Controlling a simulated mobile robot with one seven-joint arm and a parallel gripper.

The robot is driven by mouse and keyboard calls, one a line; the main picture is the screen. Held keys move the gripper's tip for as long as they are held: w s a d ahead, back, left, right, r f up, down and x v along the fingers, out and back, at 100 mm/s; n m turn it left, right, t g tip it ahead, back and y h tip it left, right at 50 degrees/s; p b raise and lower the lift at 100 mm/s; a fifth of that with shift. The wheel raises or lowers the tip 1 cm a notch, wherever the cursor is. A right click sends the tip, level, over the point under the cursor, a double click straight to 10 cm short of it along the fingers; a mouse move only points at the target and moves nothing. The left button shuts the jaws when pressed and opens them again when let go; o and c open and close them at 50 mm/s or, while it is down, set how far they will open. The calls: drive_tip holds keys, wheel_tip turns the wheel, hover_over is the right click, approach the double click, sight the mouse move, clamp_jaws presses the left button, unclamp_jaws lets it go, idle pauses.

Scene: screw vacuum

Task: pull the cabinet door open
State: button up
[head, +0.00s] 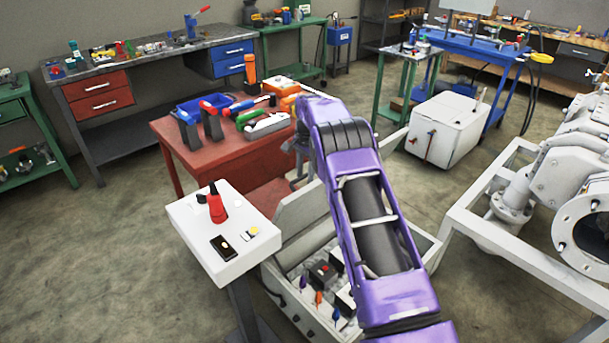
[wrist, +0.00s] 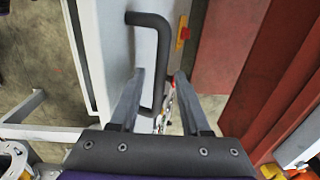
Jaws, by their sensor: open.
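A dark bar handle (wrist: 151,50) stands out from a light grey panel, which looks like the cabinet door (wrist: 113,50), in the wrist view. My gripper (wrist: 158,77) is open, with one finger on each side of the lower part of the handle in the picture. I cannot tell whether the fingers touch the bar or how deep they reach. In the head view, my gripper (head: 298,162) is beside the pale grey cabinet (head: 300,216), partly hidden by my purple arm. The handle is not visible there. Whether the door stands ajar is unclear.
A red workbench (head: 182,150) with tools stands close by, and its red side fills the right of the wrist view. A white stand (head: 200,258) is at the cabinet's left. A white metal frame (head: 475,198) with machinery stands at the right. Open floor lies at the left.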

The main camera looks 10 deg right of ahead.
wheel_tip(320, 180, up, 17)
drive_tip(key=p, duration=0.2)
drive_tip(key=shift+s+d, duration=0.25)
drive_tip(key=shift+s, duration=0.15)
